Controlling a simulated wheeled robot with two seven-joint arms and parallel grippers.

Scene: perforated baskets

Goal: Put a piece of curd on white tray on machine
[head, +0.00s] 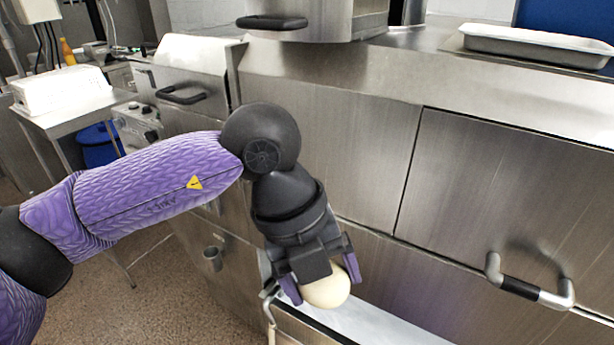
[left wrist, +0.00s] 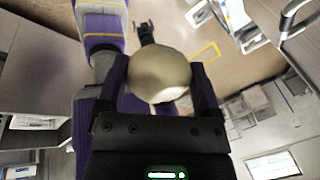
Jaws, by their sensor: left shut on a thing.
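A round, cream-coloured piece of curd (head: 326,290) is held between the purple fingers of my left gripper (head: 322,281). The gripper points down in front of the machine, above a white-surfaced channel low at its front. In the left wrist view the curd (left wrist: 160,75) sits between both fingers of the left gripper (left wrist: 160,82), touching them.
The steel machine front (head: 340,130) fills the middle, with a protruding handle (head: 530,288) at the lower right and another handle (head: 272,22) at the top. A white box (head: 62,90) stands on a side table at left. The steel top around the tray looks clear.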

